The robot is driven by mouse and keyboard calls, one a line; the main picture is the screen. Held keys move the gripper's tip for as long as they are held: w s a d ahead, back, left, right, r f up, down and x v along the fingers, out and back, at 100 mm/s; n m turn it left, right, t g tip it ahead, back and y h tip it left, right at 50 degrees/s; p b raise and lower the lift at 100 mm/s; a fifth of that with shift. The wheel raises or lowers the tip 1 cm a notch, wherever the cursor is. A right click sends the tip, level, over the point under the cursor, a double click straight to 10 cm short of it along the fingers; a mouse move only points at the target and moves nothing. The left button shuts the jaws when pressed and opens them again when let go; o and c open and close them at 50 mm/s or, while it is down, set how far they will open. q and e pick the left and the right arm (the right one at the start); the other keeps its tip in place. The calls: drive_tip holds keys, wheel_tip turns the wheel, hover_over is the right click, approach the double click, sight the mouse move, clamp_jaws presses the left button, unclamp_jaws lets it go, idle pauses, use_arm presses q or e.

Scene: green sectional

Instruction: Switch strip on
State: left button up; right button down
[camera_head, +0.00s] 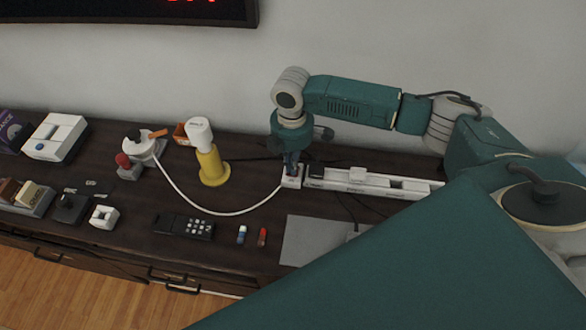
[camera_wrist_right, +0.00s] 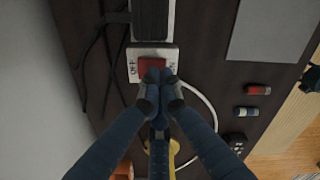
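The white power strip (camera_head: 430,185) lies along the back of the dark desk, with black plugs or adapters in it. Its end with the switch (camera_head: 292,182) is at the left. In the wrist view, the strip's end (camera_wrist_right: 134,52) carries a red rocker switch (camera_wrist_right: 150,67) between the words OFF and ON. My right gripper (camera_head: 292,167) points down over this end. In the wrist view its fingertips (camera_wrist_right: 160,76) are together with nothing between them, at the switch's edge and covering part of it. I cannot tell whether they press it. My left gripper is out of view.
A white cord (camera_head: 200,207) runs from the strip's end to a white round device (camera_head: 140,146). The wall is behind.

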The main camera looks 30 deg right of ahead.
drive_tip(key=shift+f, duration=0.85)
drive_tip(key=shift+s, duration=0.1)
drive_tip(key=shift+r+p, duration=0.9)
drive_tip(key=shift+r, duration=0.05)
wheel_tip(320, 180, up, 5)
drive_tip(key=p, duration=0.6)
drive_tip(key=shift+r, duration=0.15)
